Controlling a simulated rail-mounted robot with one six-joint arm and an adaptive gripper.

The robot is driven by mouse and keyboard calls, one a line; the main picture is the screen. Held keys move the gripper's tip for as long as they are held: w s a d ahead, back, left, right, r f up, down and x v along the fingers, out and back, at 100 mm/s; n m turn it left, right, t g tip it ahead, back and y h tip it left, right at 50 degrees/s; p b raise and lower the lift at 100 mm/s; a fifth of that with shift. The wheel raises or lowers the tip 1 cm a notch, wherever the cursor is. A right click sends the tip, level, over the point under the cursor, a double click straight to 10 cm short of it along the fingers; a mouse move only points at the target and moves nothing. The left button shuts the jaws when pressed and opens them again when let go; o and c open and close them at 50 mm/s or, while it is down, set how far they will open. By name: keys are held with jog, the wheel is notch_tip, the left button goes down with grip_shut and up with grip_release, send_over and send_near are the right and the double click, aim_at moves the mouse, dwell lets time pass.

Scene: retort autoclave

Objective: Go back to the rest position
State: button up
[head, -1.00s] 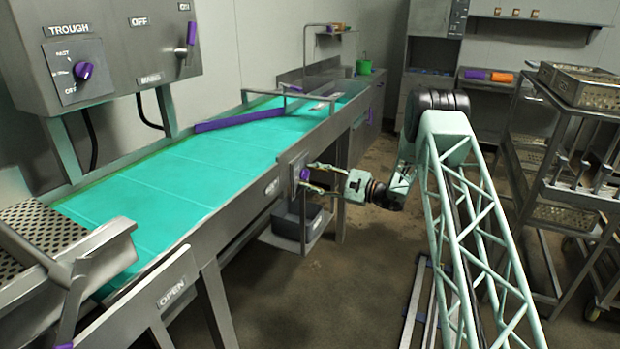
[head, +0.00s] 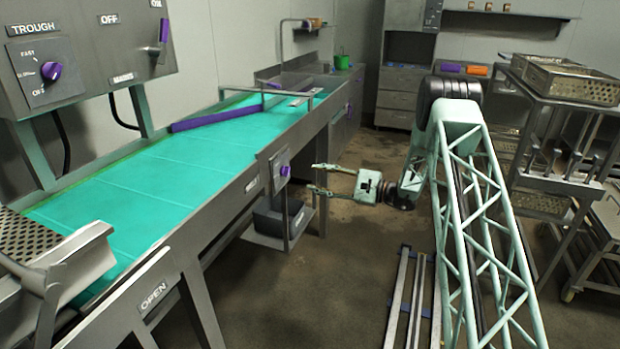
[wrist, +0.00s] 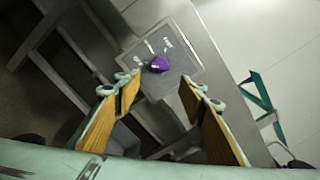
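My gripper (head: 318,179) is open and empty in the head view. Its two fingers point left toward the side of the trough table, with a gap between the fingertips and the table. A purple knob (head: 285,171) sits on a small grey panel (head: 277,180) on the table's side, just left of the fingertips and apart from them. In the wrist view the two fingers (wrist: 158,92) are spread wide, with tan inner pads. The purple knob (wrist: 159,65) shows beyond them, between the tips, on its grey plate (wrist: 185,62).
A teal-surfaced trough table (head: 150,180) runs along the left. A dark bin (head: 278,214) sits on a low shelf under the knob panel. A control box (head: 85,50) is at upper left. A rack cart (head: 560,130) stands at right. Floor below my gripper is open.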

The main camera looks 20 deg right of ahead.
jog(key=shift+s+d, duration=0.2)
jog(key=shift+d, duration=0.1)
jog(key=s+a+r+n+g, duration=0.5)
jog(key=s+a+r+g, duration=0.1)
jog(key=s+a+r, duration=0.8)
jog(key=s+a+r+n+g+h, duration=0.25)
jog(key=s+r, duration=0.25)
jog(key=s, duration=0.3)
jog(key=s+a+r+n+g+h, duration=0.1)
jog(key=s+a+r+n, duration=0.1)
jog(key=s+a+r, duration=0.5)
jog(key=s+d+r+n+h, duration=0.2)
jog(key=s+h, duration=0.1)
jog(key=s, duration=0.9)
jog(key=s+d+r+n+h, duration=0.1)
jog(key=s+d+h, duration=0.15)
jog(key=s, duration=1.05)
jog(key=s+d+n+t+h, duration=0.1)
jog(key=s+d, duration=0.3)
jog(key=s, duration=0.5)
jog(key=s+d+n+t+h, duration=0.1)
jog(key=s+d+h, duration=0.3)
jog(key=s, duration=0.5)
jog(key=shift+s+d+r+n+t, duration=0.3)
jog(key=shift+d+n, duration=0.25)
jog(key=shift+n, duration=0.3)
